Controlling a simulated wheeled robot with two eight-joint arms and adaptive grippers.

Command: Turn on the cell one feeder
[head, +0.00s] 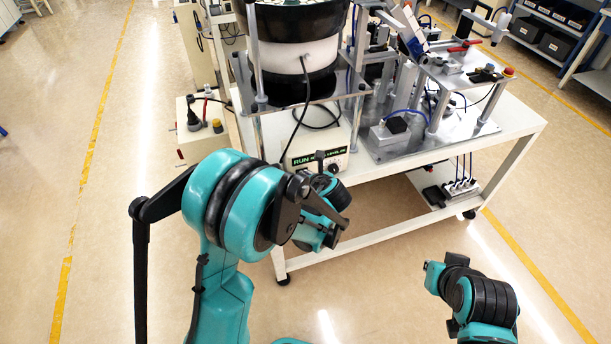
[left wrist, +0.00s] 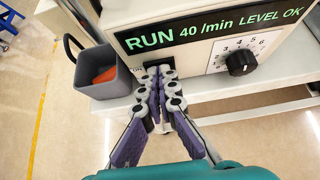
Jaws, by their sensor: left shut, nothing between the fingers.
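The cell one feeder is a large dark and white bowl feeder (head: 300,55) on a metal stand at the top of the head view. Its white controller box (head: 338,143) sits below, at the front edge of the white cart. In the left wrist view, the controller's green display (left wrist: 210,28) reads "RUN 40/min LEVEL OK". A black knob (left wrist: 241,62) with a numbered dial is at its right. My left gripper (left wrist: 159,70) is shut and empty, its fingertips against or just before the lower left of the controller face. They hide whatever switch is there.
A grey cup-like bin (left wrist: 103,74) with something red inside stands just left of my left gripper. The white cart (head: 515,128) carries metal fixtures at the right. Another white box (head: 201,140) with knobs stands at the left. The floor in front is clear.

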